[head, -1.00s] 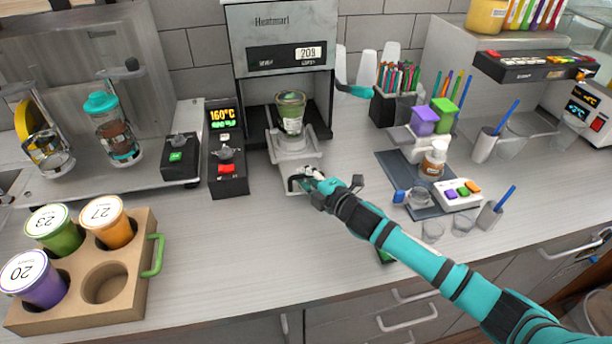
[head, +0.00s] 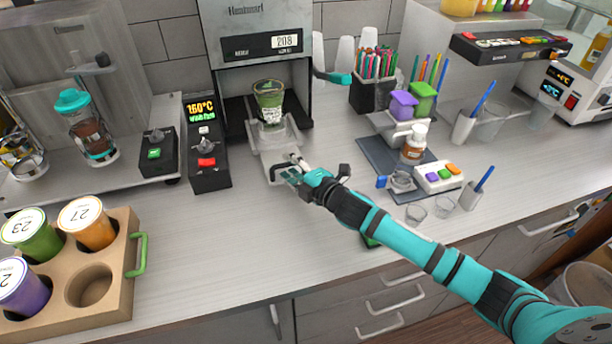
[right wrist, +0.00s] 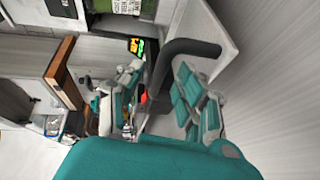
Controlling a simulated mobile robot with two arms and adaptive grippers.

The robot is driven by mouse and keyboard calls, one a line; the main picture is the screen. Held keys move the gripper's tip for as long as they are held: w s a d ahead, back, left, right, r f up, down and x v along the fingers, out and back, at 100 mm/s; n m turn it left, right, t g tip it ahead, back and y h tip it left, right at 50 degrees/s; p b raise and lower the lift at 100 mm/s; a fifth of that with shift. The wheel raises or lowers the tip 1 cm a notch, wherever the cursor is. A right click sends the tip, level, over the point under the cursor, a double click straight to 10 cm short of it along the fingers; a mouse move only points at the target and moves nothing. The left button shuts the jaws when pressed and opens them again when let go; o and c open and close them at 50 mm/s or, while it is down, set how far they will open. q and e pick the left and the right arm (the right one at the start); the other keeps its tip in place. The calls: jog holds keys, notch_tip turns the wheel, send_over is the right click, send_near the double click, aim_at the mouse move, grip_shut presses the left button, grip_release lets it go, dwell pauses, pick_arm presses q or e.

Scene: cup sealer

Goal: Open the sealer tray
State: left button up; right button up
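The cup sealer (head: 262,45) is a grey box with a display, at the back of the counter. Its light grey tray (head: 284,150) extends from the opening toward the counter's front. A green lidded cup (head: 269,104) stands upright in the tray. My right gripper (head: 291,172) is at the tray's front end, around its dark handle. In the right wrist view the handle (right wrist: 192,46) runs down between the two teal fingers (right wrist: 163,102). The fingers stand apart, with gaps visible beside the handle. Whether one finger touches it is unclear.
A control box (head: 206,150) stands left of the tray. A cardboard cup holder (head: 118,265) is at the front left. Pen holder (head: 372,94), dark mat (head: 376,155) and small glasses (head: 416,213) lie to the right. The counter in front of the tray is clear.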

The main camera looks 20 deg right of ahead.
jog(key=v, duration=1)
jog(key=shift+s, duration=0.25)
jog(key=shift+d, duration=0.1)
